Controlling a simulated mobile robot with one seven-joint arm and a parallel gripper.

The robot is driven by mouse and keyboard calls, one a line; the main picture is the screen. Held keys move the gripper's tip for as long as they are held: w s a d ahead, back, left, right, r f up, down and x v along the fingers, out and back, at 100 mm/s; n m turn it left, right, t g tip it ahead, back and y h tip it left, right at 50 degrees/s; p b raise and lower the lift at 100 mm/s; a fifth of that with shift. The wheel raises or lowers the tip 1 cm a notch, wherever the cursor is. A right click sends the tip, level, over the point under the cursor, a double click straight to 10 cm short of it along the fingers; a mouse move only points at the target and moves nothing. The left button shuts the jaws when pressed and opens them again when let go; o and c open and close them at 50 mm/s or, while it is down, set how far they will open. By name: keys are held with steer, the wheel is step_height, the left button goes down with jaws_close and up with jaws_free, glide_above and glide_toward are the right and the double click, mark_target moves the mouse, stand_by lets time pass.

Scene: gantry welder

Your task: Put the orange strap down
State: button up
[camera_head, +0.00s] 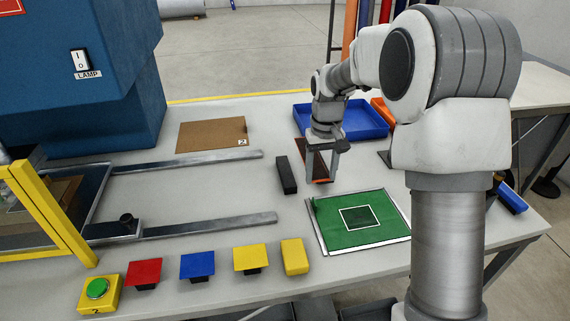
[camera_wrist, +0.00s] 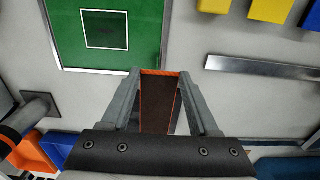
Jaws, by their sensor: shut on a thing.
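The orange strap (camera_head: 318,163) is a dark brown strip with bright orange edges. It also shows in the wrist view (camera_wrist: 158,108), lying lengthwise between the two fingers. My gripper (camera_head: 321,181) is shut on the strap and points down at the table, behind the green mat. In the wrist view my gripper (camera_wrist: 158,78) has one finger on each side of the strap. The strap's orange end lies level with the fingertips. Whether the strap touches the table, I cannot tell. Part of it is hidden behind the gripper in the head view.
The green mat (camera_head: 335,236) with a white square lies in front. A black block (camera_head: 287,175) stands left of my gripper. A blue tray (camera_head: 370,122) and an orange bin (camera_head: 382,109) are behind. A brown board (camera_head: 205,135) lies at back left. Metal rails (camera_head: 200,161) run left.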

steer(key=shift+r, duration=0.1)
steer(key=p, duration=0.2)
glide_above(291, 187)
step_height(291, 187, down, 7)
steer(key=shift+f, duration=0.1)
step_height(291, 187, down, 3)
steer(key=shift+f, duration=0.2)
steer(key=shift+f+b, duration=0.3)
steer(key=shift+f, duration=0.15)
steer(key=o, duration=1.3)
steer(key=shift+o, duration=0.2)
